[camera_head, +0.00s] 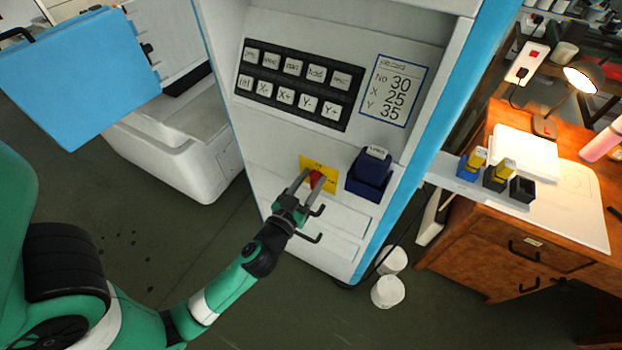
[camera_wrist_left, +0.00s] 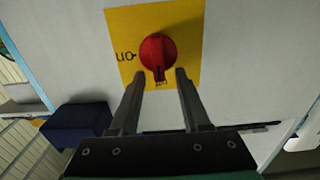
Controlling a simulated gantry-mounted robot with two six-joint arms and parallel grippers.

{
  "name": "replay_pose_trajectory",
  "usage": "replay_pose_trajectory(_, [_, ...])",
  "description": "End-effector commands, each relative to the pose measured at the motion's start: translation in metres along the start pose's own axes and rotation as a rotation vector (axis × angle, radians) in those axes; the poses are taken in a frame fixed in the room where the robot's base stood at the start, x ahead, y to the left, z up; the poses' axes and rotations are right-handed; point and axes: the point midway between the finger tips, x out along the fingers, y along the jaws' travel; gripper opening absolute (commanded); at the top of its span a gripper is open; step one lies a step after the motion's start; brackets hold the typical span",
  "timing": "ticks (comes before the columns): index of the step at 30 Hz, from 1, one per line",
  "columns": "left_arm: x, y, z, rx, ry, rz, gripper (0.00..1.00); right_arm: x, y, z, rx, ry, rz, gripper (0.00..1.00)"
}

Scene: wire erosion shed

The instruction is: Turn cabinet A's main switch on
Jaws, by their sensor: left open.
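The main switch is a red rotary knob (camera_head: 316,179) on a yellow plate (camera_head: 308,162), low on the front of the white and blue cabinet (camera_head: 280,132). In the left wrist view the knob (camera_wrist_left: 157,48) has its grip bar pointing down the picture, towards a small label that I cannot read clearly. An "ON" mark (camera_wrist_left: 125,56) sits left of the knob. My left gripper (camera_head: 313,177) is open in front of the plate. In the wrist view its fingertips (camera_wrist_left: 159,76) lie either side of the grip bar; contact does not show.
A dark blue box (camera_head: 370,174) sits right of the plate; it shows left in the wrist view (camera_wrist_left: 78,124). A keypad (camera_head: 297,86) is above. A wooden desk (camera_head: 480,240) stands right, and white rolls (camera_head: 388,291) lie on the floor.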

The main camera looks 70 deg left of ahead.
Motion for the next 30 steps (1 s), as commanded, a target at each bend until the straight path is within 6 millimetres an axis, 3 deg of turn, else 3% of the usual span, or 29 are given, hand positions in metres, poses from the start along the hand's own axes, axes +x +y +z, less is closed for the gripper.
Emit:
replay_pose_trajectory(1, [-0.0002,0.0001,0.0001,0.000,0.000,0.000,0.47,-0.0001,0.0000,0.0001,0.000,0.000,0.000,0.50])
replay_pose_trajectory(9, [-0.0004,0.0001,0.0000,0.000,0.000,0.000,0.00,-0.0001,0.0000,0.0001,0.000,0.000,0.000,0.50])
replay_pose_trajectory(22, [-0.0005,0.0005,0.0000,0.013,0.000,0.000,0.00,-0.0003,0.0000,0.0002,0.000,0.000,0.000,0.50])
replay_pose_trajectory(30, [-0.0006,0.0032,0.0005,0.118,0.000,0.000,0.00,-0.0015,0.0000,0.0014,0.000,0.000,0.000,0.50])
